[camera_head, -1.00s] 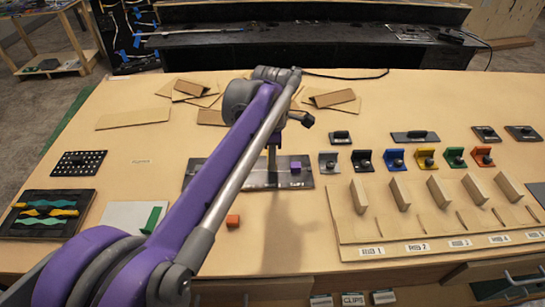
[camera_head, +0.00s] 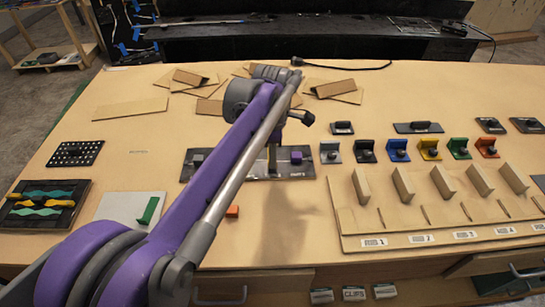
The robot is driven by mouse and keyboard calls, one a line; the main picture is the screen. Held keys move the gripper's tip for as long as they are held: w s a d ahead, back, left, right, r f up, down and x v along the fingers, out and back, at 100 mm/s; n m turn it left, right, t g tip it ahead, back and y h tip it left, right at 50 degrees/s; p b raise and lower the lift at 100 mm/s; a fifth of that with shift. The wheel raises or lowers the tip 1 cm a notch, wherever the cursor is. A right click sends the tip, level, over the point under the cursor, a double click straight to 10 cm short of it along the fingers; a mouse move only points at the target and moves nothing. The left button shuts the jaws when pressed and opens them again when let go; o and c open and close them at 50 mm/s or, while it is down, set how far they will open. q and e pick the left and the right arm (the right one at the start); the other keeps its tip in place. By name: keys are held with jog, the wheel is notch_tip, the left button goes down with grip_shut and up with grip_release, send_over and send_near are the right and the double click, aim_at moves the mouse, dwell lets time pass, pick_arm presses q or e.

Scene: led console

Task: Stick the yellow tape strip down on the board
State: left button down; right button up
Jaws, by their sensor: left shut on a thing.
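The long dark board (camera_head: 230,174) lies in the middle of the table. My left gripper (camera_head: 272,172) points down at the board, just left of the purple block. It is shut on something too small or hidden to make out. I cannot tell whether it touches the board. No yellow tape strip shows clearly on the board; my left arm covers part of it. A yellow wavy strip (camera_head: 62,203) lies between teal ones on a dark mat (camera_head: 20,217) at the left. My right gripper is out of view.
Coloured brackets, including a yellow one (camera_head: 429,150), stand in a row at the right, behind a wooden rack (camera_head: 365,243). Cardboard pieces (camera_head: 130,109) lie at the back. An orange block (camera_head: 232,211) and green piece (camera_head: 148,210) are near my left arm.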

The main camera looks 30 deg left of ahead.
pick_arm(q)
jog(key=shift+f+b, duration=0.4)
jog(key=shift+f, duration=0.35)
dwell(0.6)
dwell(0.6)
jog(key=c, duration=1)
grip_release()
jog(key=shift+o, duration=0.2)
notch_tip(320, 180, up, 11)
jog(key=p, duration=0.1)
jog(key=shift+s+f, duration=0.1)
jog(key=shift+f, duration=0.1)
